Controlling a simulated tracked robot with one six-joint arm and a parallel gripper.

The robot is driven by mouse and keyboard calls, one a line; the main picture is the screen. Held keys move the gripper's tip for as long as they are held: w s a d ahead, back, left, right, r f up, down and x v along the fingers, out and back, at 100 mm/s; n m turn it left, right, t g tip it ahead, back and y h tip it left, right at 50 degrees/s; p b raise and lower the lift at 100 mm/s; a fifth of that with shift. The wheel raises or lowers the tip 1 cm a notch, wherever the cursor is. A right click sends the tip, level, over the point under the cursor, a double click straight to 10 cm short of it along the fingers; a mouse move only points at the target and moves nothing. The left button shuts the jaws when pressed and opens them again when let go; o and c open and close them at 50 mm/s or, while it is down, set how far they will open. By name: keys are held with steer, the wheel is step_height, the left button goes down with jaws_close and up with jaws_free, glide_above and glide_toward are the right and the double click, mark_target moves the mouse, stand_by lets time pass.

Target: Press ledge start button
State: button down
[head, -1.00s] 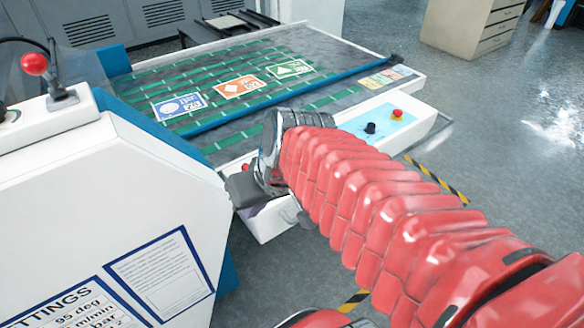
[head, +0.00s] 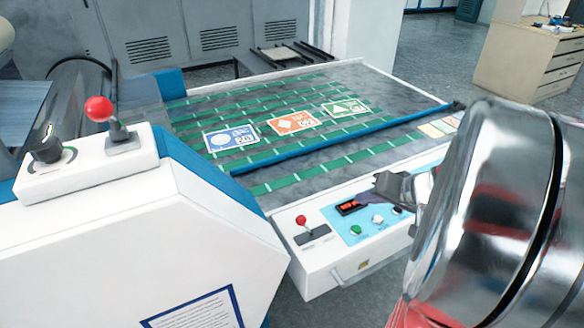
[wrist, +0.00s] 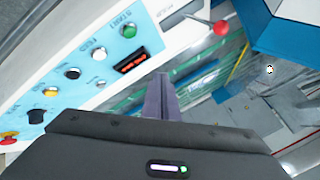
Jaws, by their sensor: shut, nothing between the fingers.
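The green start button (head: 356,231) sits on the light blue panel (head: 340,219) of the white ledge. In the wrist view the green button (wrist: 129,31) is beside its "START" label, at the upper left. My gripper (head: 364,197) hangs above the panel, its tips toward the small red display (head: 348,207), up and to the right of the button in the head view. In the wrist view my gripper (wrist: 160,82) is shut and empty, its narrow fingers below and right of the button. I cannot tell its height above the panel. My arm hides the panel's right end in the head view.
A red-knobbed lever (head: 302,222) stands left of the panel and also shows in the wrist view (wrist: 221,28). A white button (head: 377,219) and dark knob (head: 397,210) are near the green button. A white machine housing (head: 130,220) fills the left. Printed cards (head: 293,122) lie on the belt.

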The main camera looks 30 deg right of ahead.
mark_target(356, 229)
steer(key=shift+d, duration=0.45)
steer(key=shift+w+a+f, duration=0.1)
steer(key=shift+f, duration=4.35)
steer(key=shift+f, duration=0.15)
steer(key=shift+f, duration=0.25)
